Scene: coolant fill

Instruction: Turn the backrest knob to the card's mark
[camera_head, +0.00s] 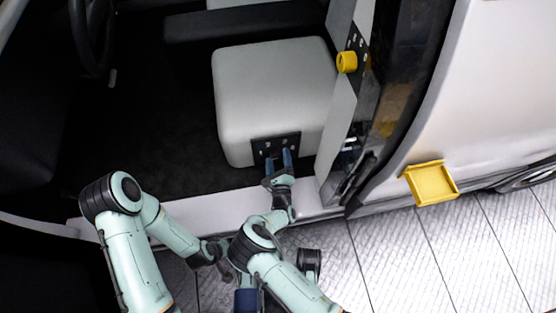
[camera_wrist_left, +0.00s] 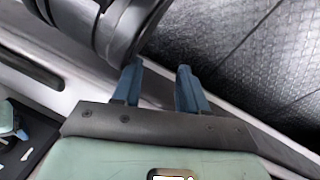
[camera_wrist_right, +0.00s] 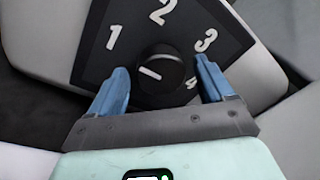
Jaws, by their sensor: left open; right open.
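The black round knob (camera_wrist_right: 160,74) sits on a dark dial plate (camera_wrist_right: 125,20) with white numerals 1 to 4. Its white pointer line lies nearly level, with its left end slightly higher, below the 1. My right gripper (camera_wrist_right: 160,66) is open, with one blue finger on each side of the knob in this view; I cannot tell whether they touch it. My left gripper (camera_wrist_left: 160,66) is open and empty. I cannot make out a card with a mark.
A yellow knob (camera_head: 347,62) is on the side panel to the right of the seat block. A yellow tray (camera_head: 432,182) is at the right on the white body. A steering wheel (camera_head: 92,35) is at upper left. Light tiled floor (camera_head: 385,255) is open at lower right.

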